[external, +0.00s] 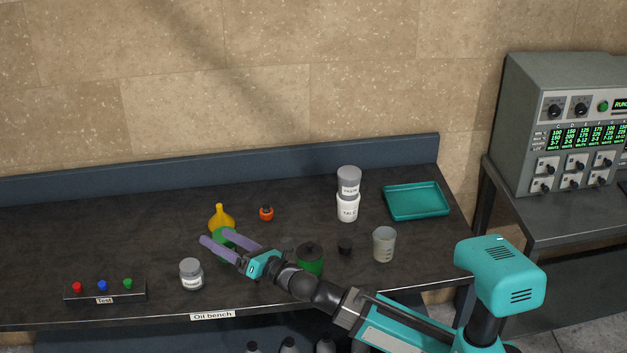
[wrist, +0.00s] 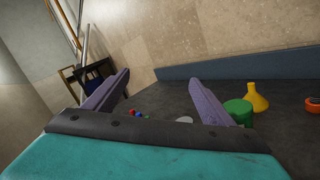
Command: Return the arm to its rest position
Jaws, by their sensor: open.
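My arm reaches from the lower right over the front of the dark bench. My gripper (external: 218,243) is open and empty, with its two purple fingers spread and pointing left. In the wrist view my gripper (wrist: 160,95) also shows its fingers wide apart with nothing between them close up. In the external view the fingers overlap a green container (external: 218,236) in the picture; it is partly hidden, and I cannot tell whether they touch. In the wrist view the green container (wrist: 238,110) stands just right of the right finger, partly behind it.
A yellow funnel-shaped flask (external: 221,219), white-grey jar (external: 191,275), orange item (external: 266,214), dark green jar (external: 309,259), black cap (external: 345,246) and beaker (external: 384,245) stand around my arm. Stacked jars (external: 348,195), teal tray (external: 416,201) and button box (external: 104,291) are farther off.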

